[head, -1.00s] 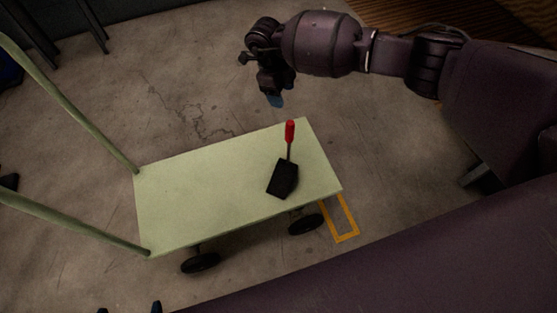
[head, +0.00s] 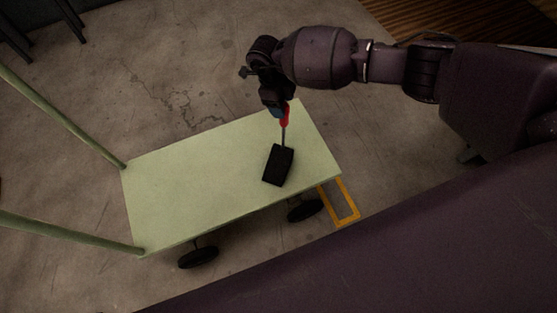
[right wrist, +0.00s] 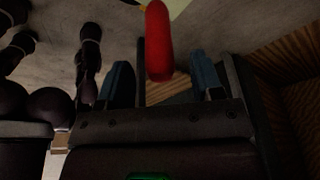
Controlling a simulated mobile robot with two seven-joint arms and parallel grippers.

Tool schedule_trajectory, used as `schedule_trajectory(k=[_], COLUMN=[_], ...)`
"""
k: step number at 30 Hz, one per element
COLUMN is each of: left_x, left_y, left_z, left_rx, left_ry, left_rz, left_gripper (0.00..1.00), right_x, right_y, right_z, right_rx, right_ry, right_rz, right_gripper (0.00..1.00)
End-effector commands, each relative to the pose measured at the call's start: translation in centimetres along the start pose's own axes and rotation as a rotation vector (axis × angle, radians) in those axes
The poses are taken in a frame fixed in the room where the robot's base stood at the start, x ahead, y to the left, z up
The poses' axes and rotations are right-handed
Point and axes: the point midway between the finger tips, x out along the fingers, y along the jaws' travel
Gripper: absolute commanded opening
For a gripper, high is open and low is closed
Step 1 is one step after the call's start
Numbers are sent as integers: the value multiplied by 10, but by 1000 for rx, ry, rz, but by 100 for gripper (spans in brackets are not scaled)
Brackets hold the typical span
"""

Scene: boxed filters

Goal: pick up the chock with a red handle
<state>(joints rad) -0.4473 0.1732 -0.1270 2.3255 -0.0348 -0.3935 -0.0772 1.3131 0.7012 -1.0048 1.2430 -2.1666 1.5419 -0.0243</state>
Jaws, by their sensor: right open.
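The chock (head: 278,166) is a black block with a thin rod and a red handle (head: 285,118). It sits on the pale green cart deck (head: 190,195), toward the right end. My right gripper (head: 279,108) is at the handle's upper end in the head view and hides part of it. In the right wrist view, the red handle (right wrist: 159,42) stands between the two blue-tipped fingers of my open right gripper (right wrist: 160,80), with a gap on each side. My left gripper is not in view.
The cart has green side rails (head: 65,120) at its left end and black wheels (head: 305,210). A yellow-orange floor marking (head: 347,220) lies by its right corner. Dark furniture legs (head: 70,18) stand at the upper left. The concrete floor around the cart is mostly clear.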

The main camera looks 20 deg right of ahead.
Motion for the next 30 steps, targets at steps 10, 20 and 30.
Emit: schedule_trajectory(k=[10, 20, 30], left_x=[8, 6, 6], left_y=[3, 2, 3], left_z=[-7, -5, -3], left_rx=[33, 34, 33], left_ry=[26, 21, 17], left_rz=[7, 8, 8], left_gripper=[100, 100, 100], right_x=[40, 38, 37], right_y=[1, 1, 1], right_z=[-2, -2, -2], right_rx=[-1, 0, -1], right_ry=[4, 3, 1], right_rz=[4, 2, 2], right_gripper=[60, 34, 0])
